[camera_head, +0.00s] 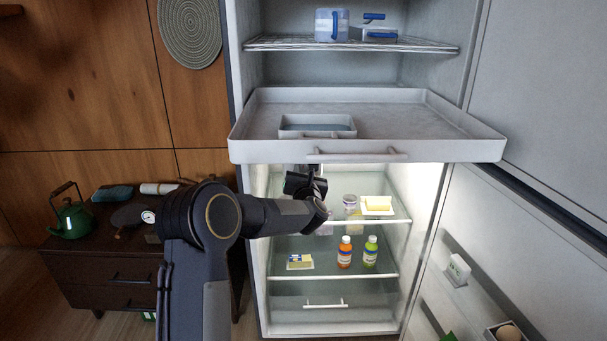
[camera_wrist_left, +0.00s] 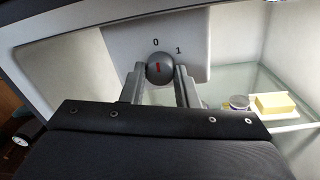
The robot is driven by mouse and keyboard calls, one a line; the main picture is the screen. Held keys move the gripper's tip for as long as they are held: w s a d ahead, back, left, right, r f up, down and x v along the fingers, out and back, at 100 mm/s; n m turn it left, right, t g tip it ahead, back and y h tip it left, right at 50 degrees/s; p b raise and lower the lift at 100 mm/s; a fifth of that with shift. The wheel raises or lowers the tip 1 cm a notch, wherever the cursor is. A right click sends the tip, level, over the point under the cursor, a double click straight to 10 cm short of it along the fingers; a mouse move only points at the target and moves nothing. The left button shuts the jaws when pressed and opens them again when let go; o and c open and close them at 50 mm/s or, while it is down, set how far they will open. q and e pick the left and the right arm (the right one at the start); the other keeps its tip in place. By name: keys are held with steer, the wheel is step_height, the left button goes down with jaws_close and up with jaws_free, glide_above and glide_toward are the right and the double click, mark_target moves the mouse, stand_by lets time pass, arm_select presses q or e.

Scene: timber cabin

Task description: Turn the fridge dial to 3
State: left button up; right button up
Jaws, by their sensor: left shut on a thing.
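The fridge dial (camera_wrist_left: 160,62) is a dark round knob with a red mark, on a light panel inside the fridge. The numbers 0 and 1 show above it; other numbers are hidden or out of view. The red mark points nearly straight up, close to the 0. My left gripper (camera_wrist_left: 160,78) has a finger on each side of the dial and is shut on it. In the head view my left gripper (camera_head: 306,185) reaches into the upper left of the lit fridge compartment, and the dial cannot be made out there. My right gripper is not in view.
The pulled-out freezer tray (camera_head: 400,122) overhangs the lit compartment just above my left gripper. Butter (camera_head: 377,203) and a jar (camera_head: 350,201) stand on the shelf to its right. Bottles (camera_head: 344,252) stand lower. The open fridge door (camera_head: 480,265) is at right, a dark cabinet (camera_head: 110,255) at left.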

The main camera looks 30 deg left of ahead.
arm_select(q)
steer(key=m+b, duration=0.2)
steer(key=shift+f+m, duration=0.2)
steer(key=shift+m, duration=0.1)
steer(key=m+b, duration=0.1)
steer(key=m, duration=0.2)
steer(key=shift+r+m+b, duration=0.1)
steer(key=shift+m+b, duration=0.2)
steer(key=shift+b, duration=0.05)
steer(key=m, duration=0.4)
steer(key=shift+m+b, duration=0.35)
steer(key=shift+m, duration=0.05)
steer(key=m, duration=0.4)
steer(key=shift+m+t, duration=0.3)
steer(key=shift+m, duration=0.1)
steer(key=m+p, duration=0.1)
steer(key=m, duration=0.3)
steer(key=shift+r+m+h, duration=0.1)
steer(key=shift+m+h, duration=0.2)
steer(key=m+p, duration=0.2)
steer(key=m, duration=0.3)
steer(key=shift+m, duration=0.4)
steer(key=m+p, duration=0.2)
steer(key=m, duration=0.3)
steer(key=shift+h+p, duration=0.3)
steer(key=shift+p, duration=0.1)
steer(key=shift+s+m+p, duration=0.1)
steer(key=shift+m+p, duration=0.8)
steer(key=shift+m, duration=1.6)
